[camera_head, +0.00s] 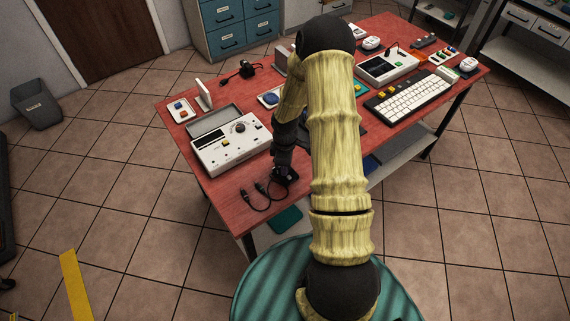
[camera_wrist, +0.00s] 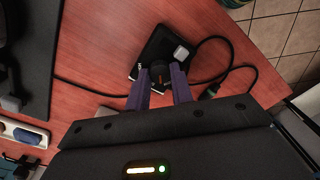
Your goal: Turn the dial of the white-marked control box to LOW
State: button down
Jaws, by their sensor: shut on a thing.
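A small black control box (camera_wrist: 162,45) with a pale white-grey patch (camera_wrist: 181,53) on one corner lies on the red table near its front edge. In the head view the box (camera_head: 290,174) is mostly hidden under my gripper (camera_head: 281,168). In the wrist view the two purple-grey fingers of my gripper (camera_wrist: 161,74) stand on either side of a dark round dial (camera_wrist: 156,69) on the box, shut on it. The dial's pointer and the LOW mark cannot be made out.
Black cables (camera_wrist: 228,82) with plugs lie beside the box. A white panel device (camera_head: 226,148) with its own knob stands to the left. A keyboard (camera_head: 411,96) and other devices fill the right side. The table's front edge is close.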

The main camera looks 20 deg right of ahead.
dwell(0.3)
jog(key=c, duration=1.2)
grip_release()
